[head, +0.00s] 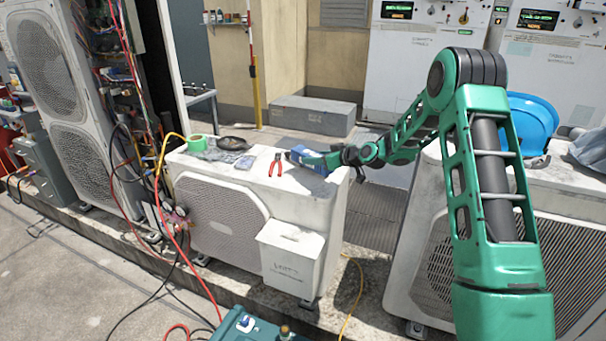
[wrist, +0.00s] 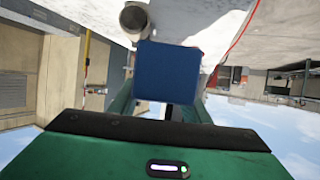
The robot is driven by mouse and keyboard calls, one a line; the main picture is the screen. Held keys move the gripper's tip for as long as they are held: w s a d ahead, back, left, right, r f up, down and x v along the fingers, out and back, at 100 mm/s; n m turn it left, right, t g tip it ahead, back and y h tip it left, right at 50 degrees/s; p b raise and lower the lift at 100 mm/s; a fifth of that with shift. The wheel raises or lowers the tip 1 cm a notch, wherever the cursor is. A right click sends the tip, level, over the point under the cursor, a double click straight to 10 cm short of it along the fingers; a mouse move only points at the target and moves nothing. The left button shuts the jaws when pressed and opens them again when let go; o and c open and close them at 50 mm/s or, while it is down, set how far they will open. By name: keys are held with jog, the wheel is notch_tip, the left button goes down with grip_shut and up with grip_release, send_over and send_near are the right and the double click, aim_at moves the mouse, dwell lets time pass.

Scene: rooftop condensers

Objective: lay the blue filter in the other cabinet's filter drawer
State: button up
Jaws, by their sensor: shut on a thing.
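The blue filter (head: 306,157) is at the right end of the white condenser's top in the head view. My gripper (head: 327,161) reaches it from the right and is shut on it. In the wrist view the blue filter (wrist: 167,70) is a plain blue block between the green fingers of my gripper (wrist: 168,104). I cannot tell whether the filter touches the condenser top. Two white cabinets stand at the back, a left one (head: 415,75) and a right one (head: 552,90), with lit green displays. I cannot make out a filter drawer on either.
The low condenser (head: 215,218) carries red pliers (head: 276,164), green tape (head: 197,143) and a dark pan-like item (head: 237,143). A blue helmet (head: 530,122) lies on the right condenser (head: 435,205). A grey box (head: 312,115) lies behind. Hoses and cables cross the left floor.

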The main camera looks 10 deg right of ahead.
aim_at(327, 172)
jog(key=a+f, duration=0.2)
jog(key=shift+w+a, duration=0.15)
jog(key=shift+a, duration=0.25)
jog(key=shift+f, duration=1.85)
jog(key=o, duration=0.8)
jog(key=shift+o, duration=0.2)
jog(key=v, duration=1)
jog(key=shift+s+d+r, duration=0.15)
jog(key=shift+s+d, duration=0.05)
jog(key=shift+s, duration=0.1)
jog(key=shift+s+d+r, duration=0.25)
jog(key=shift+s, duration=0.3)
